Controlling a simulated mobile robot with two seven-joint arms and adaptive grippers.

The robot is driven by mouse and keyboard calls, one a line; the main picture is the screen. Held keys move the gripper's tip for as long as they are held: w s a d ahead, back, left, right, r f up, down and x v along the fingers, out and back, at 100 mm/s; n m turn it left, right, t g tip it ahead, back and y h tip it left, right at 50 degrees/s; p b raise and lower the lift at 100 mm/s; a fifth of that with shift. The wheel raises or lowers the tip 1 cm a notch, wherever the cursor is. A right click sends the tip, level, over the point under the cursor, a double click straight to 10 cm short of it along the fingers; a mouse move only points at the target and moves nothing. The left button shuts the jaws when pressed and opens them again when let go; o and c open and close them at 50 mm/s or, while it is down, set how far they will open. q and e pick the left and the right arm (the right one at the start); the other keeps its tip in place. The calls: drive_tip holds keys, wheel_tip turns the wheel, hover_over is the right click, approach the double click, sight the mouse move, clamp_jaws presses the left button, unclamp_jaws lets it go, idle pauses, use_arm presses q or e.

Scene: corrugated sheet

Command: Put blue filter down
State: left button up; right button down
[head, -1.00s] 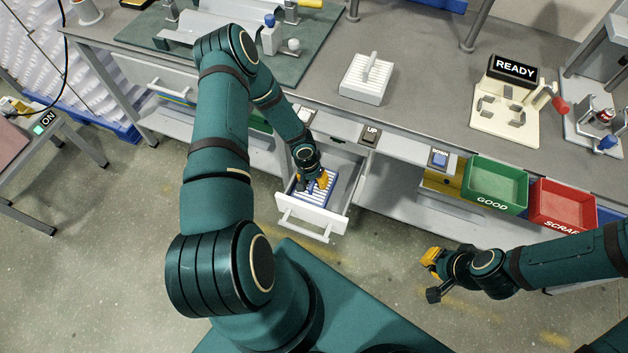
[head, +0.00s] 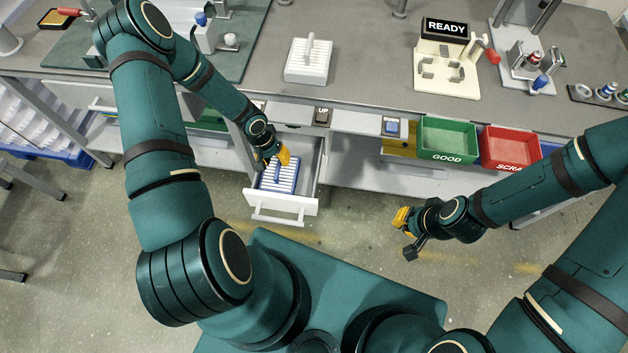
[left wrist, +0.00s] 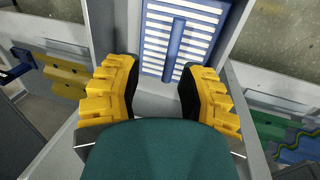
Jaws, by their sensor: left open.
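The blue filter (head: 281,177), a slatted blue-and-white block with a blue bar handle, lies flat in the open white drawer (head: 280,204). In the left wrist view the filter (left wrist: 210,18) is beyond my fingertips, with its handle (left wrist: 175,50) pointing towards me. My left gripper (head: 279,158) is at the back end of the filter. In the left wrist view its yellow fingers (left wrist: 160,80) are wide apart with nothing between the pads. My right gripper (head: 405,232) hangs over the floor, away from the filter; its jaw gap is unclear.
A white filter-like block (head: 308,62) with a handle stands on the grey bench. A cream fixture (head: 446,70) with a READY sign is to its right. A green GOOD bin (head: 447,139) and a red SCRAP bin (head: 509,148) hang at the bench front. Floor before the drawer is clear.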

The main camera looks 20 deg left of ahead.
use_arm(q)
drive_tip(key=s+d+r, duration=0.4)
drive_tip(key=d+r, duration=0.1)
drive_tip(key=d, duration=0.5)
drive_tip(key=s+d+r+m+t+h, duration=0.1)
drive_tip(key=s+d+r, duration=0.4)
drive_tip(key=d, duration=0.5)
drive_tip(key=shift+d+r, duration=0.2)
drive_tip(key=shift+d, duration=0.05)
